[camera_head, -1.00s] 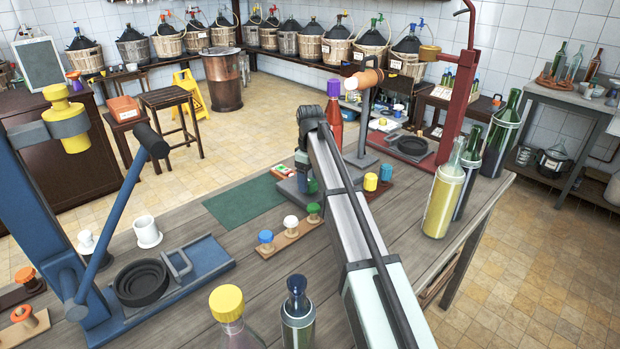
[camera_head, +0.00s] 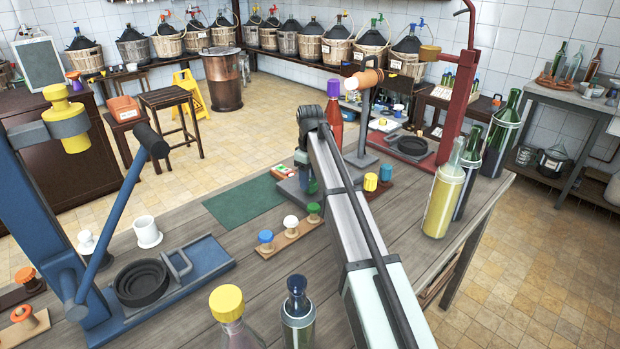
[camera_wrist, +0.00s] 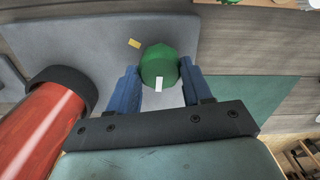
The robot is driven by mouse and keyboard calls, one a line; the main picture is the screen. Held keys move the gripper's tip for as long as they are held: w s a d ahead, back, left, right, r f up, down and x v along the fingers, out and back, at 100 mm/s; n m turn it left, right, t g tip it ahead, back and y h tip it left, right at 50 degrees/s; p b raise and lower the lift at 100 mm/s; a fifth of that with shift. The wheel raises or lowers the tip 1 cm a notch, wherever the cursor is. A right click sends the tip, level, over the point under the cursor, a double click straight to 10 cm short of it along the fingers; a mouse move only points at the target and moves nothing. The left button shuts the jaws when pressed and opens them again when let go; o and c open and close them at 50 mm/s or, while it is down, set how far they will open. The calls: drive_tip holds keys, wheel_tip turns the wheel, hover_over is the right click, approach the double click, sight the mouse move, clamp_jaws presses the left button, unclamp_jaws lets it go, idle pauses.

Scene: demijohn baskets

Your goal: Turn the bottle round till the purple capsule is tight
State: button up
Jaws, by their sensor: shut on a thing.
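A red bottle (camera_head: 335,112) with a purple capsule (camera_head: 334,88) stands on a grey base (camera_head: 290,188), partly behind my arm in the head view. In the wrist view, the red bottle (camera_wrist: 35,128) rises at the left, its lower end in a dark ring (camera_wrist: 62,82); its purple capsule is out of that view. My gripper (camera_wrist: 159,78) has its blue fingers shut on a green many-sided knob (camera_wrist: 158,62) with a white mark, beside the bottle and above the grey base. A small yellow mark (camera_wrist: 134,44) lies on the base. My arm hides most of the knob in the head view.
A grey post (camera_head: 366,115) with an orange-brown top (camera_head: 363,79) stands right beside the bottle. Blue and yellow stoppers (camera_head: 371,181) stand to the right. A green mat (camera_head: 245,199) lies to the left. A wooden strip (camera_head: 290,235) holds coloured stoppers.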

drive_tip(key=m, duration=1)
drive_tip(key=shift+m, duration=0.3)
idle(0.5)
drive_tip(key=o, duration=1)
drive_tip(key=shift+o, duration=0.2)
drive_tip(key=shift+r, duration=0.1)
wheel_tip(320, 180, up, 14)
